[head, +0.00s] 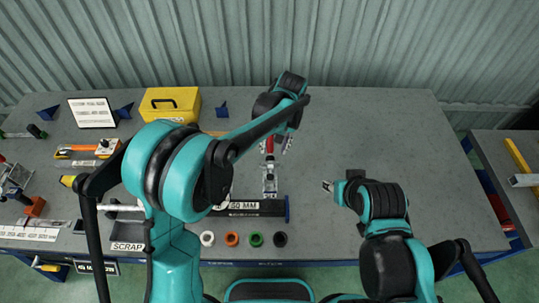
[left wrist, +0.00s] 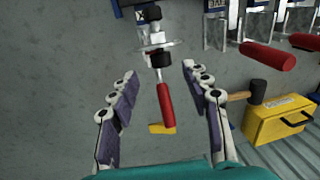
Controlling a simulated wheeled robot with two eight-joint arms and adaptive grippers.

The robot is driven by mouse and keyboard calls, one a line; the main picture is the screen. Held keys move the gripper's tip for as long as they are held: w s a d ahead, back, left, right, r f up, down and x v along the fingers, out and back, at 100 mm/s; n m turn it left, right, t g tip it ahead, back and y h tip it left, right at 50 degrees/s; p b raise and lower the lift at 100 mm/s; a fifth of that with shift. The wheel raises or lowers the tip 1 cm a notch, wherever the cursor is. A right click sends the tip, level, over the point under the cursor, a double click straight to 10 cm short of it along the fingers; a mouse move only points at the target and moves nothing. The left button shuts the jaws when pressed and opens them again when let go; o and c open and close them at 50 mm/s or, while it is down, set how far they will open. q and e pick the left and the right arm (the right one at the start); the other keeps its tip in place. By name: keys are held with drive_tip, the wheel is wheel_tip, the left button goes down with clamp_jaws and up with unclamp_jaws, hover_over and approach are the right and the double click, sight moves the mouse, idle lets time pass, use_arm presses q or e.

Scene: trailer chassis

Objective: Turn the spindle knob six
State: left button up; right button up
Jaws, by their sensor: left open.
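A metal clamp-like fixture with a red handle (head: 269,148) stands on the grey bench; its metal lower part (head: 269,182) shows near a dark labelled bar. In the left wrist view the red handle (left wrist: 166,106) points down between my fingers, with black knob-like ends (left wrist: 152,12) farther up on the metal body. I cannot tell which part is the spindle knob six. My left gripper (head: 276,146) is open above the fixture, its fingers (left wrist: 160,73) on either side of the handle and apart from it. My right gripper (head: 328,187) is to the right, over bare bench; its jaws are too small to read.
The dark labelled bar (head: 258,208) lies near the front edge, with white, orange, green and black rings (head: 232,239) before it. A yellow case (left wrist: 280,122) stands at the back left. More red-handled clamps (left wrist: 268,56) sit to one side.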

sight(271, 157)
use_arm(q)
drive_tip(key=f, duration=0.3)
drive_tip(key=a+f+b, duration=0.1)
drive_tip(key=f, duration=0.1)
drive_tip(key=shift+f, duration=0.35)
clamp_jaws()
